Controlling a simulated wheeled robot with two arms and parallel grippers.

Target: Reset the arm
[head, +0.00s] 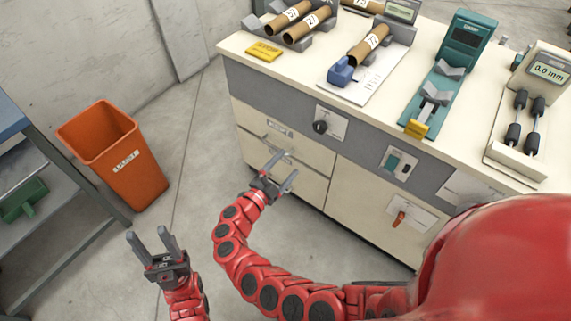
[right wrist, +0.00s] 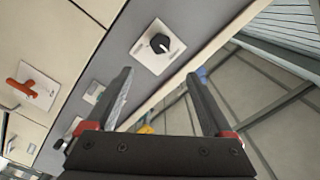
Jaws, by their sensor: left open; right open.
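My left gripper (head: 152,245) is open and empty over the bare floor at the lower left of the head view, with its fingers pointing up in the picture. My right gripper (head: 283,172) is open and empty in front of the cabinet's drawers (head: 310,180). In the right wrist view its two dark fingers (right wrist: 163,92) stand apart with nothing between them. A black rotary knob on a white plate (right wrist: 158,46) shows beyond the fingertips there; the knob (head: 320,127) is on the cabinet's grey band in the head view.
The workbench top (head: 290,72) carries cardboard tubes (head: 369,44) in holders, a green device (head: 440,80) and a gauge reading 0.0 mm (head: 548,70). A red switch (head: 398,219) is on the cabinet front. An orange bin (head: 120,155) stands at left beside a shelf (head: 60,190).

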